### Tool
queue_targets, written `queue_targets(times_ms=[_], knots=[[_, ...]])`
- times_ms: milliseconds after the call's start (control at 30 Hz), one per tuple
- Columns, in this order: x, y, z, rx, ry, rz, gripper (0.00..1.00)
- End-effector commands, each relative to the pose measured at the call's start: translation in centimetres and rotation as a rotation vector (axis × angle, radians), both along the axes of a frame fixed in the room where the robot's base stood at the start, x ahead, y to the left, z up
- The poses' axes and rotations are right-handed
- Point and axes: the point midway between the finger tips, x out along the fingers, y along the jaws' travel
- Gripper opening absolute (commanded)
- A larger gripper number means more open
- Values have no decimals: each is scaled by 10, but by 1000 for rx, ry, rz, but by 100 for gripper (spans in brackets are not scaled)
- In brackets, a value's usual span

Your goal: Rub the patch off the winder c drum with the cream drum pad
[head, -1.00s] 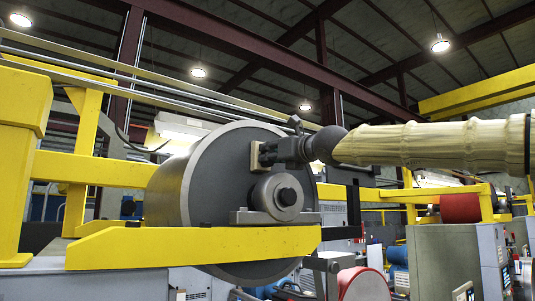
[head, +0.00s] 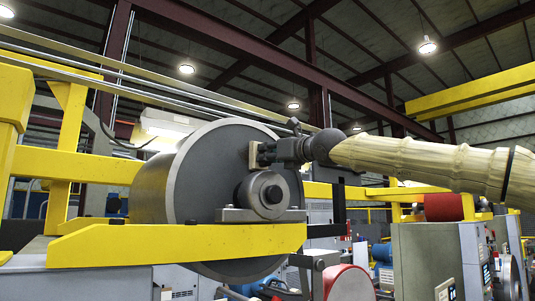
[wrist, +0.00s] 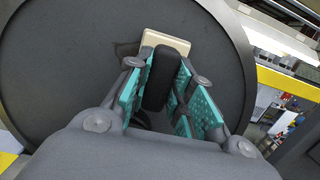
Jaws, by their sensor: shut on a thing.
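The large grey drum (head: 205,165) is mounted on a yellow frame, its dark round end face turned toward me; its dark face (wrist: 60,70) fills much of the wrist view. My gripper (wrist: 158,88) is shut on the black handle of the cream drum pad (wrist: 174,41). In the head view my gripper (head: 268,152) is at the face, above the hub, with the pad's edge (head: 253,155) showing. The pad looks to be against the face, but contact is not clear. A faint dark patch (wrist: 124,49) shows just left of the pad, partly hidden by it.
A round hub with its bearing block (head: 264,195) sticks out below my gripper. A yellow beam (head: 180,243) crosses in front of the drum's lower part. A grey cabinet (head: 430,255) and a red roll (head: 348,284) stand to the right.

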Motion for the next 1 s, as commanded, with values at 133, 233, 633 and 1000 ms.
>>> queue_targets(times_ms=[133, 233, 633, 1000], knots=[[6, -9, 0, 4, 0, 0, 0], [9, -15, 0, 2, 0, -1, 0], [18, -25, 0, 1, 0, 0, 0], [9, -12, -1, -1, -3, 3, 0]])
